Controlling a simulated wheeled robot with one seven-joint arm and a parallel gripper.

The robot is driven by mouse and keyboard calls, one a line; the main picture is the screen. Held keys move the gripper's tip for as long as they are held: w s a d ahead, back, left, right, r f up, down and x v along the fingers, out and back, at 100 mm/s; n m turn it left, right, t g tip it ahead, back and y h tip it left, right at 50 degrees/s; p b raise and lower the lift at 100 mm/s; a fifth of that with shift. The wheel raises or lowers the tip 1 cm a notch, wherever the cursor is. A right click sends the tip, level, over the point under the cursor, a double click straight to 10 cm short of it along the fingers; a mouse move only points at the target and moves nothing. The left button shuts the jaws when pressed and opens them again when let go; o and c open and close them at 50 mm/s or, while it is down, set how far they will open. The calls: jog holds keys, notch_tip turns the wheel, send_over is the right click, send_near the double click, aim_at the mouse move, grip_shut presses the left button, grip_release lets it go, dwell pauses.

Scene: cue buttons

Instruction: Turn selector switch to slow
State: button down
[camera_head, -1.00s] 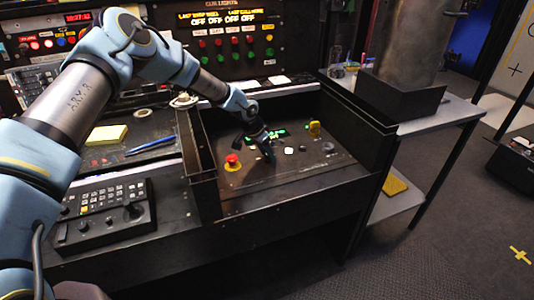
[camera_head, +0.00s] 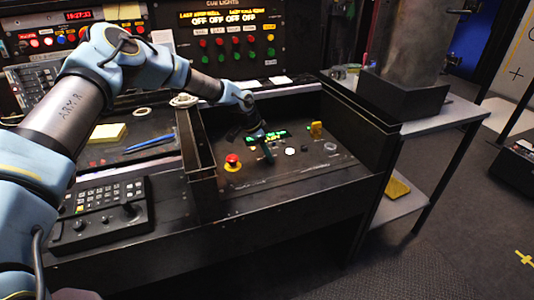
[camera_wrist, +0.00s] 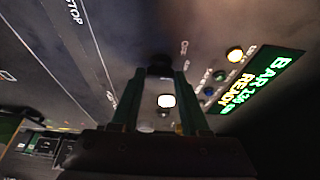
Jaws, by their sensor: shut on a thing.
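My gripper (camera_head: 268,154) reaches down onto the black sloping control panel (camera_head: 290,170). In the wrist view, its two green fingers (camera_wrist: 160,76) are shut on a small dark knob (camera_wrist: 160,71), which looks like the selector switch. The fingertips hide part of the knob, and its pointing direction cannot be made out. Small labels lie beside it, too blurred to read surely. A white button (camera_wrist: 166,101) shows between the fingers, closer to the palm.
A red mushroom button (camera_head: 233,160) on a yellow base is left of my gripper. Raised black side walls (camera_head: 362,128) border the panel.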

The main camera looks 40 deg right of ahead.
jog(key=shift+c, duration=2)
grip_release()
jog(key=shift+r, duration=0.1)
jog(key=b+v, duration=0.2)
jog(key=v, duration=0.8)
jog(key=shift+a+r, duration=0.15)
jog(key=shift+r, duration=0.1)
jog(key=shift+r, duration=0.1)
